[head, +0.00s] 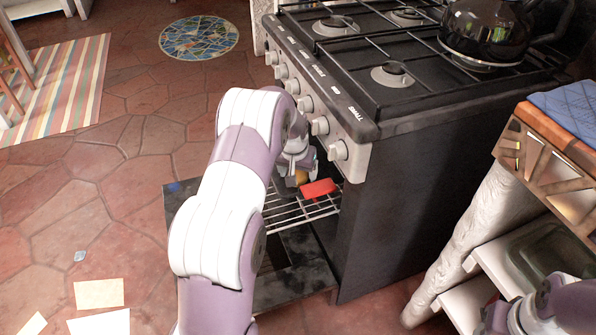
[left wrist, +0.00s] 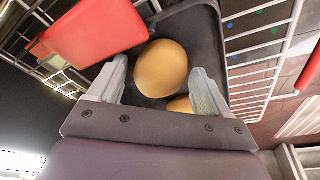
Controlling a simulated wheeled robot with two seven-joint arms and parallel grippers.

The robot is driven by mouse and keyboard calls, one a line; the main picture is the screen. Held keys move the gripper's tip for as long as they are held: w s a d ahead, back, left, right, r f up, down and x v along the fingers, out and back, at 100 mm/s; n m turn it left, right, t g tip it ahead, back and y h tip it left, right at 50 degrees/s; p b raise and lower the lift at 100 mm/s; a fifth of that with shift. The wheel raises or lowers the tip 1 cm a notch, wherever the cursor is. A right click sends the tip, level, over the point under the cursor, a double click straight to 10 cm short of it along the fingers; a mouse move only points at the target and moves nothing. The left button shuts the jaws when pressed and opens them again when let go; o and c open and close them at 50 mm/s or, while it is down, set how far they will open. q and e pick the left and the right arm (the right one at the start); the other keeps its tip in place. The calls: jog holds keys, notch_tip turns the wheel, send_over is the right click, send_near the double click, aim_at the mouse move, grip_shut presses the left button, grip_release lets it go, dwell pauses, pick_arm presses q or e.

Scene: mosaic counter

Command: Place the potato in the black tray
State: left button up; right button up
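In the left wrist view a brown, rounded potato (left wrist: 160,68) shows just beyond my left gripper's fingertips (left wrist: 158,66). The fingers stand apart, one on each side, with visible gaps to it. Behind it lies a dark, round-cornered black tray (left wrist: 207,38); I cannot tell whether the potato rests in it or is above it. A second brown rounded shape (left wrist: 180,105) is partly hidden by my gripper. In the head view my left gripper (head: 299,174) is low at the oven's rack, with a small bit of the potato (head: 301,178) visible. My right gripper is not visible.
A red object (head: 318,188) lies on the wire rack (head: 300,211), close beside my left gripper; it also shows in the left wrist view (left wrist: 95,35). The oven door (head: 295,285) is open below. The stove front and knobs (head: 320,126) overhang the rack.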

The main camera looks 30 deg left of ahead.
pick_arm(q)
jog(key=p+v, duration=0.3)
jog(key=v, duration=0.4)
jog(key=shift+w+r, duration=0.1)
jog(key=shift+r, duration=0.3)
